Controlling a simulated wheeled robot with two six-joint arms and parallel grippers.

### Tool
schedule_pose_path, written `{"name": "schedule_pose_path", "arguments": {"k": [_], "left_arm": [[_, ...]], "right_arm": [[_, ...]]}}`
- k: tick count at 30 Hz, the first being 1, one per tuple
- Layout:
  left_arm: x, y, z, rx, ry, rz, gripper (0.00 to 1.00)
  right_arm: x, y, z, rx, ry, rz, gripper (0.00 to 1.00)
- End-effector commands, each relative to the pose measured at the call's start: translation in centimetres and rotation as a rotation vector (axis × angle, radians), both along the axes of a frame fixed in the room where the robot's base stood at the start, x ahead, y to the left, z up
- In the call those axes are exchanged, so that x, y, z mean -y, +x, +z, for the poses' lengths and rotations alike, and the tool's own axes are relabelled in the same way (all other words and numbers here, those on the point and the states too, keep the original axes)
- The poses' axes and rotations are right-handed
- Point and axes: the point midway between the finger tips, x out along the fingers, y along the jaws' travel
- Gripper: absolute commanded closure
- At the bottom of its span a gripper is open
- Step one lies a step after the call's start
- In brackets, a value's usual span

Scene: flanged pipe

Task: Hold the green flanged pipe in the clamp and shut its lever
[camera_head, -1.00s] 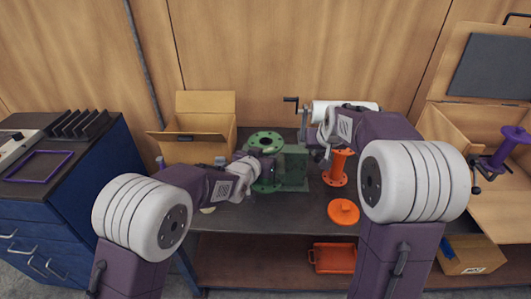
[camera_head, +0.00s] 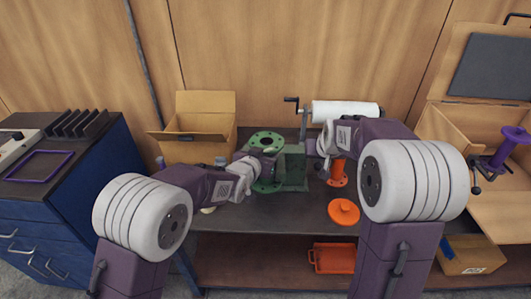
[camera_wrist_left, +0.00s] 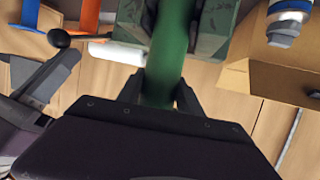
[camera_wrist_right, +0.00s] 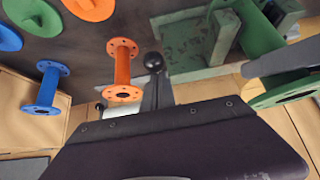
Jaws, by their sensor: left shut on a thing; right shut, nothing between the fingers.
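The green flanged pipe (camera_head: 266,137) stands upright at the left side of the green clamp (camera_head: 296,166) on the table. My left gripper (camera_wrist_left: 160,88) is shut on the pipe's tube (camera_wrist_left: 173,45). In the left wrist view the tube overlaps the gap between the clamp's blocks (camera_wrist_left: 216,28); how deep it sits I cannot tell. My right gripper (camera_wrist_right: 156,88) is shut and empty, at the clamp's right. The lever's black ball knob (camera_wrist_right: 153,62) shows right at its fingertips; whether they touch I cannot tell. The knob also shows in the left wrist view (camera_wrist_left: 59,38).
An orange flanged pipe (camera_head: 338,173) and an orange disc (camera_head: 343,212) are on the table near my right arm. A cardboard box (camera_head: 198,140) stands behind left. A white roll with a crank (camera_head: 345,110) stands behind. The table's front middle is clear.

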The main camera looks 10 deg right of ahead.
Motion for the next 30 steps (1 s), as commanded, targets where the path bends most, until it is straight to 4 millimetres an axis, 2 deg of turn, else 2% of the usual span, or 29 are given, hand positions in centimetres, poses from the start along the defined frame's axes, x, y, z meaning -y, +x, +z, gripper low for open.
{"name": "schedule_pose_path", "arguments": {"k": [30], "left_arm": [[0.2, 0.0, 0.4, 0.007, -0.006, -0.004, 1.0]], "right_arm": [[-0.3, -1.0, -2.8, -0.005, 0.001, 0.0, 1.0]]}}
